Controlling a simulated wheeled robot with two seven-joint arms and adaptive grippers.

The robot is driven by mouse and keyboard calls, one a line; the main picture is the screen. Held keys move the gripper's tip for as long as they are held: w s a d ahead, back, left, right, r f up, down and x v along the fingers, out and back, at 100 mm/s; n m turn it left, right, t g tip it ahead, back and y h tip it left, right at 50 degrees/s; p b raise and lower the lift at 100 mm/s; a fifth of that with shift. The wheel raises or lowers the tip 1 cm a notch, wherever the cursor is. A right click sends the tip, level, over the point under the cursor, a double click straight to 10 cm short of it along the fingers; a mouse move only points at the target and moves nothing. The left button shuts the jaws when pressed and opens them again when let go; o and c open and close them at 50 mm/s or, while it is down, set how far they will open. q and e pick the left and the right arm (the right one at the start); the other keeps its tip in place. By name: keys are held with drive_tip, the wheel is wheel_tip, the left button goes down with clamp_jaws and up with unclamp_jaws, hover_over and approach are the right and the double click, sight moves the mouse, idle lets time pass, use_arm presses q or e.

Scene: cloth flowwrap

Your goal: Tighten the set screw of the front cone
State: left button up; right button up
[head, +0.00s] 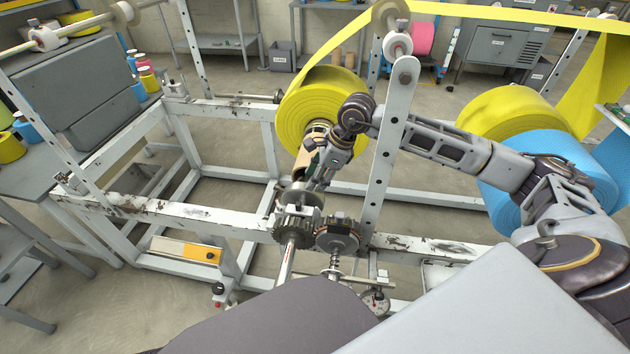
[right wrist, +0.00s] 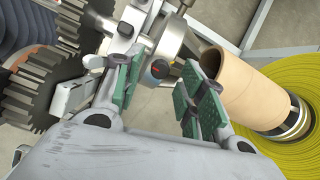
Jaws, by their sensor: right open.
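The front cone (right wrist: 172,42) is a grey metal piece with a collar on the shaft, in the upper middle of the right wrist view. A small dark round part with an orange-red mark (right wrist: 158,69), which looks like the set screw, shows on it between my fingers. My right gripper (right wrist: 163,92) is open, its green-padded fingers apart with nothing gripped; I cannot tell whether they touch the collar. In the head view my right gripper (head: 306,178) reaches down over the shaft and partly hides the cone. My left gripper is not in view.
A cardboard core (right wrist: 242,85) and the yellow roll (head: 318,100) lie just behind the cone. Dark toothed gears (head: 337,238) sit in front of it. A perforated upright (head: 390,150) stands close beside my right forearm. A blue roll (head: 560,165) is at the right.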

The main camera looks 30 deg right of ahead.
drive_tip(key=shift+w+a+f, duration=0.2)
drive_tip(key=shift+f, duration=0.45)
clamp_jaws()
